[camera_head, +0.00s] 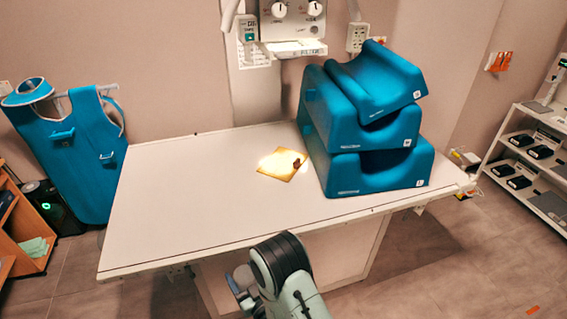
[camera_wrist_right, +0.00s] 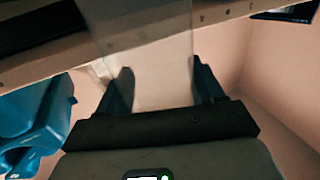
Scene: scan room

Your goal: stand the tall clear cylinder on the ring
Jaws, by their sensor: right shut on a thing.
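My right gripper (camera_head: 240,287) is low in the head view, in front of the table's near edge and partly hidden by its own wrist. In the right wrist view its two fingers (camera_wrist_right: 165,85) are closed on a pale see-through body, the tall clear cylinder (camera_wrist_right: 150,45), which extends up out of the picture. The cylinder cannot be made out in the head view. A yellow square (camera_head: 280,167) lies on the table with a small dark thing (camera_head: 298,163) at its right side. I cannot make out the ring clearly. My left gripper is not in view.
The white table (camera_head: 190,210) is bare on its left and front. Blue foam blocks (camera_head: 350,130) are stacked at its back right, close to the yellow square. A blue apron (camera_head: 75,150) hangs at the left, and a shelf rack (camera_head: 530,150) stands at the right.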

